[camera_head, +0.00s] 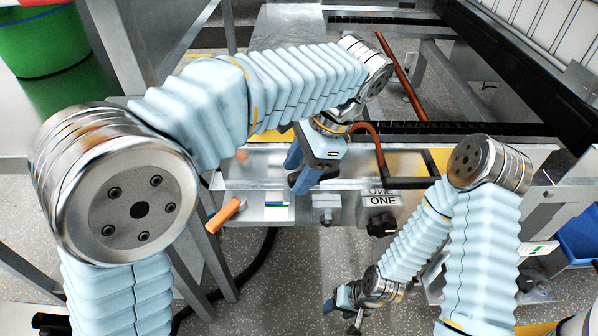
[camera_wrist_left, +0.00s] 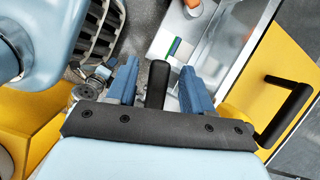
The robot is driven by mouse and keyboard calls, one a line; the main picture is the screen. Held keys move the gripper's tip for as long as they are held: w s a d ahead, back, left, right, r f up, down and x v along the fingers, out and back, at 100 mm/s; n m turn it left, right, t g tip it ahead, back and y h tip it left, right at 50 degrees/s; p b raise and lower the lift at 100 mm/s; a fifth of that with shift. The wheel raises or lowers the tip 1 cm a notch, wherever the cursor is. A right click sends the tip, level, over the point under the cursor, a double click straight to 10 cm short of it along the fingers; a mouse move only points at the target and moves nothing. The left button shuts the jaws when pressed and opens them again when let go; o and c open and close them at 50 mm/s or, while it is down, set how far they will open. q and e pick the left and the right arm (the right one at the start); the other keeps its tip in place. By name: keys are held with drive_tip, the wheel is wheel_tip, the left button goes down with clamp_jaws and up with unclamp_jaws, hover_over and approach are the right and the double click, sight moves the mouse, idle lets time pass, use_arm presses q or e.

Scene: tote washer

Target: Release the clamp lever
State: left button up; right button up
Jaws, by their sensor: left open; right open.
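My left gripper (camera_head: 303,178) is open, above the front edge of the metal housing in the head view. In the left wrist view its two blue fingers (camera_wrist_left: 158,76) stand on either side of a black rounded grip (camera_wrist_left: 156,88), which looks like the clamp lever's handle. I cannot tell whether either finger touches it. The lever's base is hidden behind the gripper. My right gripper (camera_head: 347,302) is open and empty, low over the floor, well away from the housing.
An orange handle (camera_head: 224,215) sticks out at the housing's left. A ONE label (camera_head: 382,199) and black knob (camera_head: 381,225) are on its front. A black bar handle (camera_wrist_left: 287,112) stands on the yellow surface. A green bin (camera_head: 45,45) stands back left.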

use_arm(q)
drive_tip(key=shift+f, duration=0.15)
drive_tip(key=shift+c, duration=0.5)
clamp_jaws()
drive_tip(key=m+p, duration=0.1)
drive_tip(key=m+t+p, duration=0.1)
drive_tip(key=p, duration=0.1)
drive_tip(key=shift+w+a+r+p, duration=0.15)
drive_tip(key=shift+w+r+p, duration=0.15)
drive_tip(key=shift+r, duration=0.05)
drive_tip(key=shift+w+f+m, duration=0.1)
drive_tip(key=shift+f+m, duration=0.15)
drive_tip(key=shift+m, duration=0.45)
drive_tip(key=shift+o, duration=0.5)
unclamp_jaws()
drive_tip(key=shift+f, duration=0.1)
drive_tip(key=p+v, duration=0.1)
drive_tip(key=v, duration=1.3)
